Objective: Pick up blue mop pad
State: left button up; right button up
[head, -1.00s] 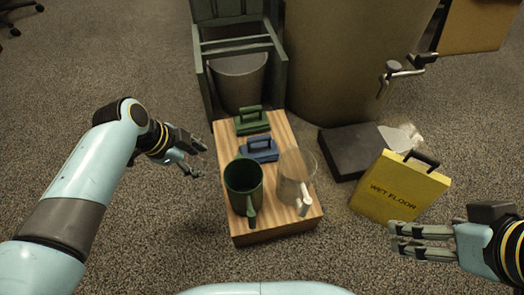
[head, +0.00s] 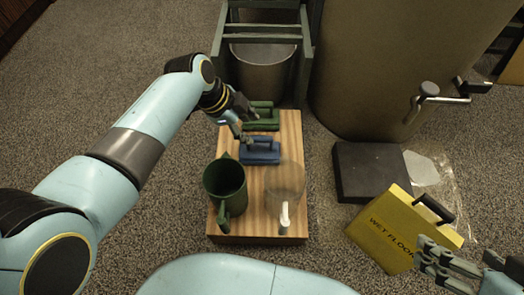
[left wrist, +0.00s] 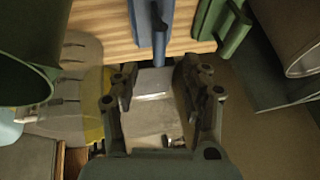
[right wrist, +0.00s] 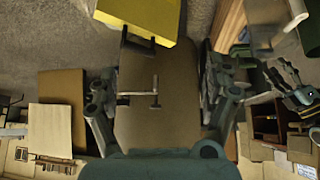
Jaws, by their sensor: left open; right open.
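The blue mop pad (head: 260,157), a flat block with a raised handle, lies on the wooden board between a green pad (head: 262,124) and the dark green mug (head: 224,187). My left gripper (head: 243,127) is open and empty, above the board at the left end of the blue pad's handle. The left wrist view shows the blue pad (left wrist: 168,12) near the top edge, just beyond the open fingers (left wrist: 158,80). My right gripper (head: 424,258) is open and empty at the lower right, by the yellow sign; its fingers also show in the right wrist view (right wrist: 158,85).
A clear pitcher (head: 285,180) stands on the wooden board (head: 257,225) beside the mug. A yellow wet floor sign (head: 395,232) and a dark slab (head: 370,172) lie to the right. A large tan drum (head: 390,60) and a grey bucket (head: 262,68) stand behind.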

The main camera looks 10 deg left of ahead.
aim_at(257, 137)
pick_arm(q)
jog(key=shift+b+x, duration=0.45)
jog(key=shift+x, duration=0.6)
jog(key=shift+w+d+f+b, duration=0.1)
jog(key=shift+d+f+b, duration=0.05)
jog(key=shift+f+b, duration=0.2)
jog(key=shift+b+x, duration=0.8)
jog(key=shift+x, duration=0.2)
jog(key=shift+w+d+f+b, duration=0.1)
jog(key=shift+d+f+b, duration=0.05)
jog(key=shift+f+b, duration=0.75)
jog(key=shift+w+d+f+b, duration=0.25)
jog(key=shift+f+b, duration=0.25)
jog(key=shift+f, duration=0.1)
pick_arm(e)
jog(key=w+a+r+n+t+y, duration=0.1)
jog(key=w+a+r+t+y, duration=0.1)
jog(key=w+r+t, duration=0.7)
notch_tip(257, 137, up, 4)
jog(key=t, duration=0.3)
jog(key=shift+a+n+t, duration=0.2)
jog(key=shift+n+t, duration=0.1)
jog(key=shift+n, duration=0.1)
pick_arm(q)
jog(key=shift+c, duration=0.2)
pick_arm(e)
jog(key=shift+f, duration=0.1)
pick_arm(q)
jog(key=c, duration=0.9)
